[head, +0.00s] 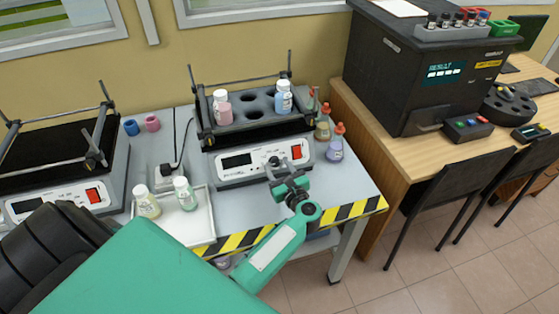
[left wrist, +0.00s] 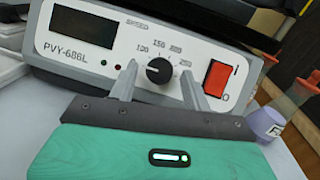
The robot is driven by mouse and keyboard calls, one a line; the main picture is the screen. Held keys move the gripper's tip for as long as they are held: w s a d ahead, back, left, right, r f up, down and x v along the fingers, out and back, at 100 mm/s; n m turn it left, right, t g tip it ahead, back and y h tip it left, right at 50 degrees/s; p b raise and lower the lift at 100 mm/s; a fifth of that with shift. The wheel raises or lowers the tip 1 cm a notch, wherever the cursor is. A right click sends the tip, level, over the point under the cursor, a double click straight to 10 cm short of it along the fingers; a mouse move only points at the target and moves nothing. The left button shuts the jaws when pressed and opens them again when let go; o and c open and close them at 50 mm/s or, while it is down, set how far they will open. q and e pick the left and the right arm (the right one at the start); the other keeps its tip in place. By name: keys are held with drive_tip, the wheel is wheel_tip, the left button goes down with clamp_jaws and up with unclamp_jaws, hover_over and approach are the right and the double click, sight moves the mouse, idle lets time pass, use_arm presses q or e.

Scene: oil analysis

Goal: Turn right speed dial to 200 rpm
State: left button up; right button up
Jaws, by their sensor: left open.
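The right shaker (head: 232,171) has a black speed dial (left wrist: 159,71) on its white front panel. Printed numbers arc around the dial; 150 reads clearest, the others are small and blurred. I cannot tell where its pointer stands. My left gripper (left wrist: 160,74) is open, with one finger on either side of the dial in the left wrist view; contact is not visible. In the head view the left gripper (head: 285,172) is at the right shaker's front panel and partly covers the dial area. My right gripper is not in view.
A red power switch (left wrist: 219,78) is just right of the right finger. The shaker's display (left wrist: 84,30) is dark. Flasks with red caps (head: 335,148) stand close to the right. A white tray (head: 199,228) with two bottles and another shaker (head: 60,190) are to the left.

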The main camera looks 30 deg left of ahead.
use_arm(q)
drive_tip(key=shift+c, duration=0.2)
drive_tip(key=c, duration=0.9)
